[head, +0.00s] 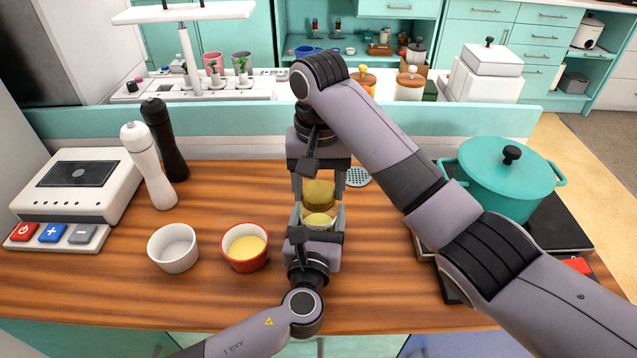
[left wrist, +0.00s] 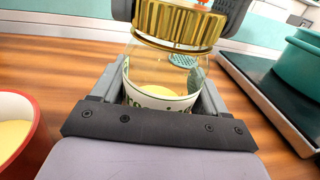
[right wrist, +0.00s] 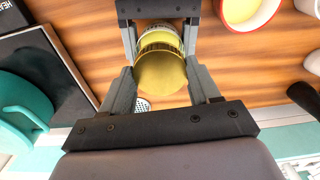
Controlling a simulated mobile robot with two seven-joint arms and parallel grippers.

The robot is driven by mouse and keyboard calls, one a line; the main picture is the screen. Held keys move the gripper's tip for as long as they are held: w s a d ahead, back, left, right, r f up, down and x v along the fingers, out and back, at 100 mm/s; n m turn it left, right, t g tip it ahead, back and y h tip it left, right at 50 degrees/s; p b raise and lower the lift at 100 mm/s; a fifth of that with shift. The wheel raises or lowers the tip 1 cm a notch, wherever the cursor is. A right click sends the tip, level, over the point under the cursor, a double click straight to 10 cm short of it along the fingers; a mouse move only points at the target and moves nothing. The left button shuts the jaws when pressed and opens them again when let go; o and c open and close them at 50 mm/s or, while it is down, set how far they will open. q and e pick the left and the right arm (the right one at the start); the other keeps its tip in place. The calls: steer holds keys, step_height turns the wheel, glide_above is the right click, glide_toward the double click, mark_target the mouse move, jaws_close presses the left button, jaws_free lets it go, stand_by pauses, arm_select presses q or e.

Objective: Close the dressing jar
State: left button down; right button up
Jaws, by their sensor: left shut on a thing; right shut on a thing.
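The dressing jar (head: 319,221) is clear glass with a pale label band and yellow dressing inside. It stands in the middle of the counter, and its glass shows in the left wrist view (left wrist: 155,98). My left gripper (head: 319,217) is shut on the jar from the near side. The gold lid (head: 318,192) is at the top of the jar; it also shows in the left wrist view (left wrist: 180,22) and right wrist view (right wrist: 160,74). My right gripper (head: 319,184) is shut on the lid from the far side. I cannot tell whether the lid is seated on the rim.
A red bowl (head: 245,247) with yellow contents and a white bowl (head: 173,248) stand left of the jar. White (head: 148,170) and black (head: 165,140) mills stand farther left. A teal pot (head: 505,180) sits on the hob at right. The front counter strip is clear.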

arm_select(q)
steer(key=shift+a+f, duration=0.1)
arm_select(e)
steer(key=shift+m, duration=0.9)
steer(key=o, duration=1.2)
steer(key=shift+o, duration=0.2)
step_height(320, 180, up, 12)
arm_select(q)
jaws_free()
steer(key=shift+s+a, duration=0.2)
steer(key=shift+s, duration=1.6)
steer(key=shift+s+a, duration=0.2)
steer(key=shift+s, duration=1.55)
